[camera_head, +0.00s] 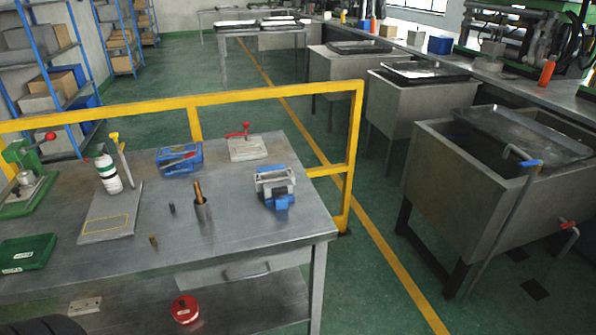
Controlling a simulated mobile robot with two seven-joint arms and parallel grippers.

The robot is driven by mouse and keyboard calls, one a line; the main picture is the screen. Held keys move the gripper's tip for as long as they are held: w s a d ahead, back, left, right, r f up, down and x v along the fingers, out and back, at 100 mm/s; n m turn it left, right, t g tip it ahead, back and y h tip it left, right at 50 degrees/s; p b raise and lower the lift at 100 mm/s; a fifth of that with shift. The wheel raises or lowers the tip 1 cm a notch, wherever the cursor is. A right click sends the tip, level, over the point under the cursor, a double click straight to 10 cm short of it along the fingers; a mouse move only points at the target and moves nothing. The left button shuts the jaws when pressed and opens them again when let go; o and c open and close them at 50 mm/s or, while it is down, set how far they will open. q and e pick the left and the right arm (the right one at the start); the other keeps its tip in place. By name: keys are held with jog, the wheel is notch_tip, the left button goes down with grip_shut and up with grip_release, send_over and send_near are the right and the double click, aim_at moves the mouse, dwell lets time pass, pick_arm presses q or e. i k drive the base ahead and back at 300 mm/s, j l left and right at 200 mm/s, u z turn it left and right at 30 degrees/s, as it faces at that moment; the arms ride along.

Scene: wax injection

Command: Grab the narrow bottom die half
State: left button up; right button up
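I cannot tell for sure which piece is the narrow bottom die half. Two small pieces stand on the grey metal workbench (260,226): a dark narrow one (172,208) near the middle and a brownish one (153,241) closer to the front. A grey cup (203,213) holding copper-coloured rods stands right of the dark piece. A grey plate (98,226) with a yellow rectangle outline lies to their left. A blue-and-grey vise (275,187) is at the bench's right side. Neither of my grippers shows in the head view.
A white-and-green bottle (107,172), a blue box (180,160), a red-handled clamp (245,145) and a green tray (27,252) occupy the bench. A yellow railing (260,97) runs behind it. Metal sinks (500,190) stand right, across a green aisle. The bench's front middle is clear.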

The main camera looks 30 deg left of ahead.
aim_at(260, 179)
jog(key=i, duration=0.5)
jog(key=i+u, duration=0.6)
jog(key=u, duration=0.2)
